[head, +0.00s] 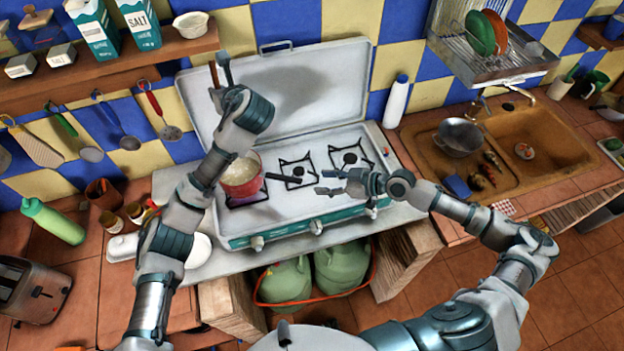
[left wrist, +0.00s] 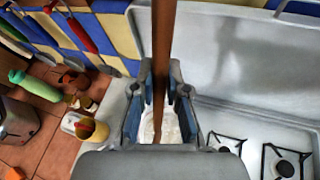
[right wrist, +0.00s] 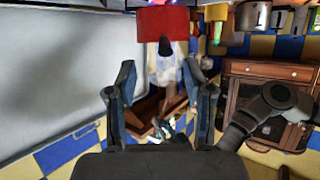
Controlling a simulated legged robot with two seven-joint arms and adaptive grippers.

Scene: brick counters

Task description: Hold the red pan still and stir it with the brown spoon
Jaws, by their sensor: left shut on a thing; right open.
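The red pan (head: 240,178) sits on the left burner of the stove, with pale contents. Its dark handle (head: 283,178) points right. My left gripper (head: 220,86) is shut on the brown spoon (left wrist: 163,55), upright above and behind the pan. The spoon's upper part also shows in the head view (head: 213,75); its lower end is hidden there by my arm. My right gripper (head: 326,182) is open over the right half of the stove, just right of the handle's end. In the right wrist view the red pan (right wrist: 163,22) and handle lie ahead, beyond the open fingers.
The stove (head: 290,222) has its lid (head: 285,85) raised behind it. A white bottle (head: 396,101) stands right of the lid. Utensils hang on the left wall under a wooden shelf (head: 110,68). A sink (head: 540,165) is at the right. The right burner (head: 349,158) is bare.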

